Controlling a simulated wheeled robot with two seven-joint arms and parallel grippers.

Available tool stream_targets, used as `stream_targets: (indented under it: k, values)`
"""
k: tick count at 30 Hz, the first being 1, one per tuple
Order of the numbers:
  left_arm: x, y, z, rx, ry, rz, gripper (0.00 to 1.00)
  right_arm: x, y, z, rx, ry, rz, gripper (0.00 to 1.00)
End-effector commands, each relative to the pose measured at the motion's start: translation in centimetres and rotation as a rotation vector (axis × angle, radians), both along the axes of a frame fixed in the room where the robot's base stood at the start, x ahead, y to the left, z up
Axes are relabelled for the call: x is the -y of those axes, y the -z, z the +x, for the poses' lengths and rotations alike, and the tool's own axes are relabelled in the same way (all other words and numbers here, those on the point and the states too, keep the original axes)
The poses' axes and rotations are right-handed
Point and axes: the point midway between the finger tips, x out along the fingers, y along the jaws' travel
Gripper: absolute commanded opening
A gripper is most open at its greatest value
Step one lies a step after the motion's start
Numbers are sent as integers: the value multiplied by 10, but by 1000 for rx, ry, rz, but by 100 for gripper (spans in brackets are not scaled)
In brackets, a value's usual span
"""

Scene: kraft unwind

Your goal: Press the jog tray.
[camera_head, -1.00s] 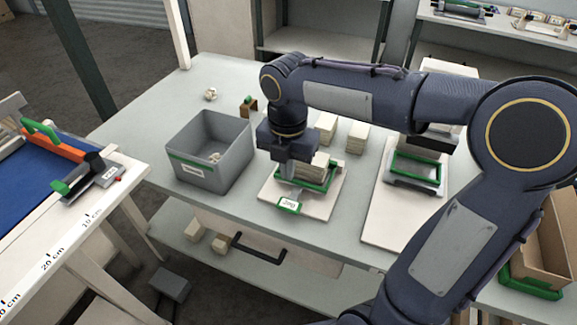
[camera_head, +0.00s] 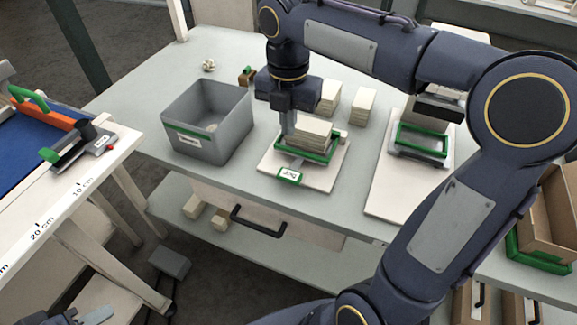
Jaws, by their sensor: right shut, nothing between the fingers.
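The jog tray is a small green-rimmed tray (camera_head: 318,158) on a pale base board (camera_head: 325,180), with a white label reading JOG (camera_head: 289,175) at its front. A stack of cream sheets or cards (camera_head: 303,133) lies in it. My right gripper (camera_head: 289,134) points down at the tray's left back side, its fingers shut and empty beside the stack. I cannot tell whether the fingertips touch the tray. Dark parts at the bottom left corner look like my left gripper (camera_head: 70,318); its fingers are not clear.
A grey labelled bin (camera_head: 213,148) stands left of the tray. Cream stacks (camera_head: 362,105) stand behind it. A second green-framed device (camera_head: 422,142) sits to the right on a white board. A cardboard box (camera_head: 550,225) is at far right. A blue-topped bench (camera_head: 30,150) is at left.

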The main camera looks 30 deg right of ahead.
Motion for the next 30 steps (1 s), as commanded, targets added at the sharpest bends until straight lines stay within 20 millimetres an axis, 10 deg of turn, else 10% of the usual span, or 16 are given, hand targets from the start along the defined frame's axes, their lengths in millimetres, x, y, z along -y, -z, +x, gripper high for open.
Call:
stream_targets:
  k: [18,30]
  values:
    - [0,11,0,0,0,0,36,1,116,-1,-4,0,-1,0]
    - [0,11,0,0,0,0,36,0,135,0,-1,1,0,0]
